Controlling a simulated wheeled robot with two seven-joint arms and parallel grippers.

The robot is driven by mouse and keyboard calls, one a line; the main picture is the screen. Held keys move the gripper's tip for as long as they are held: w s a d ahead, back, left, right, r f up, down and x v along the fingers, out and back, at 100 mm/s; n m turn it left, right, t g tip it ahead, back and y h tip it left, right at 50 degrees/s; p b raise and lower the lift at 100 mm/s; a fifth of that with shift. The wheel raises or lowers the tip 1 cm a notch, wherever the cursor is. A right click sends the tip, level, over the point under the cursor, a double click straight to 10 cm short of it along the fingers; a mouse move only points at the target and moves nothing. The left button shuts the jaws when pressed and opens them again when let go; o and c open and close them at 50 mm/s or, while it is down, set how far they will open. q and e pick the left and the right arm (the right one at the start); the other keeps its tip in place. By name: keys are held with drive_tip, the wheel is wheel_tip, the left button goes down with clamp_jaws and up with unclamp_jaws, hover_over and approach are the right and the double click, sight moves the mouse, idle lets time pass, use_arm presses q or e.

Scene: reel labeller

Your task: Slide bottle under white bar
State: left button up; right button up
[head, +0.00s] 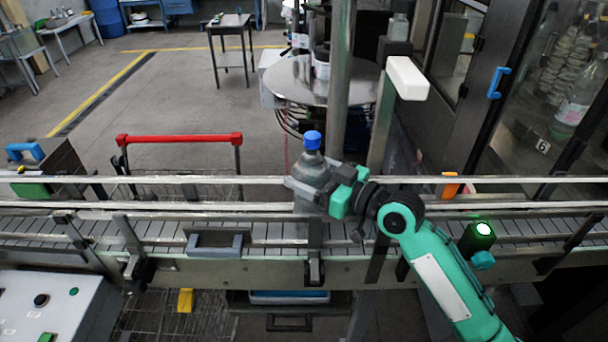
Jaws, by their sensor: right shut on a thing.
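A clear bottle with a blue cap (313,141) stands upright on the conveyor (260,235), between the guide rails. My right gripper (312,192), on a green arm coming from the lower right, is shut on the bottle at its upper body and hides part of it. The white bar (407,78) is a short block on a grey post, to the right of the bottle and higher in the picture. The bottle is to the left of the bar, not beneath it. My left gripper is not in view.
Metal guide rails (60,206) run along the conveyor on both sides. A round metal table (300,88) with bottles stands behind a thick post. A red-handled cart (180,140) is at the back left. A green-lit lamp (483,230) sits at the right front.

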drive_tip(key=d+b, duration=1)
drive_tip(key=d, duration=0.5)
drive_tip(key=shift+d+b, duration=0.15)
drive_tip(key=shift+b, duration=0.2)
idle(0.8)
idle(0.4)
drive_tip(key=o, duration=1.9)
drive_tip(key=shift+c, duration=0.2)
